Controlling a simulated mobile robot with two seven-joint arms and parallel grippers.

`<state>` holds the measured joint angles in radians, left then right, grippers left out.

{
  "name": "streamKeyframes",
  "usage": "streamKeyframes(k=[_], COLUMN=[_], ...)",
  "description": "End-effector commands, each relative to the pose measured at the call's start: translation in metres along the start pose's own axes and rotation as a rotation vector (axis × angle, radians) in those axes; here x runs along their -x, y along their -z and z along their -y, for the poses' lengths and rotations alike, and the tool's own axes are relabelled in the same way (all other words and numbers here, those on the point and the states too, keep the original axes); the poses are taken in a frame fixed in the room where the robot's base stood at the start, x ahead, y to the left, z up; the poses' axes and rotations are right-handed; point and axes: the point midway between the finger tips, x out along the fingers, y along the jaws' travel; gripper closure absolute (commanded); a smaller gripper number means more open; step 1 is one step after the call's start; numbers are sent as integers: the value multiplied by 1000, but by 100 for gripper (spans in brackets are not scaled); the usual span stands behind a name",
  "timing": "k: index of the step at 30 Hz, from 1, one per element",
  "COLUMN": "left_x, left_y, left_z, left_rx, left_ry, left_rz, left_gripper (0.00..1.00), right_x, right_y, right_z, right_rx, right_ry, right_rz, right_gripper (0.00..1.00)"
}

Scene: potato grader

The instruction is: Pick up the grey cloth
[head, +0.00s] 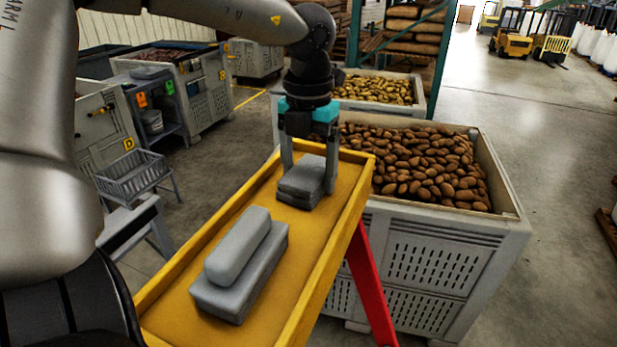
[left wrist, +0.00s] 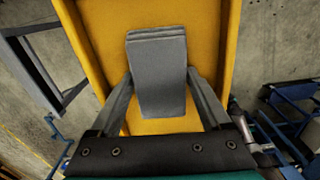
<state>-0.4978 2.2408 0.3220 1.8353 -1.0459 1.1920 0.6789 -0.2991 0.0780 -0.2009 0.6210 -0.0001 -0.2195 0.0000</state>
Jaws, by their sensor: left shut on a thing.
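The grey cloth (head: 303,181) is a folded, layered stack near the far end of the yellow tray table (head: 152,292). My left gripper (head: 309,190) reaches down from above with one finger on each side of the cloth and is shut on it. In the left wrist view the cloth (left wrist: 158,75) lies between the two fingers (left wrist: 162,100), over the yellow surface. I cannot tell whether the cloth is raised off the tray. My right gripper is not in view.
A grey block with a rounded bar on top (head: 241,262) lies on the near part of the tray, which has raised edges. A large crate of potatoes (head: 450,262) stands close on the right. A wire basket (head: 135,176) is on the left.

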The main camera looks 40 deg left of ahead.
Motion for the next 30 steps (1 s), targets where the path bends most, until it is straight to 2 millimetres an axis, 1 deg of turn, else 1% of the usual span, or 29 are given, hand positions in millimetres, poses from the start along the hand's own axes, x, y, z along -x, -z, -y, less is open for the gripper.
streamKeyframes(k=[1,6,8,9,16,20,23,26,30], left_x=[0,0,0,1,1,7,17,33,64], left_y=[0,0,0,0,0,-1,-1,-1,-1], left_z=[0,0,0,0,0,0,0,0,0], left_rx=[0,0,0,0,0,0,1,0,0], left_ry=[0,0,0,0,0,-2,0,0,-1], left_rz=[1,1,1,1,2,3,5,7,8], left_gripper=[48,68,74,76,76,76,76,76,76], right_x=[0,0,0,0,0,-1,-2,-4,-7], right_y=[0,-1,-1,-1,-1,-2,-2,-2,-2], right_z=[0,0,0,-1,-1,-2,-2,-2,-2], right_rx=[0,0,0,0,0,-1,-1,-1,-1], right_ry=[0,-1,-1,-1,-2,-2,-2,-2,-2], right_rz=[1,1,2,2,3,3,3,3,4], right_gripper=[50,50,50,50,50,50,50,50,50])
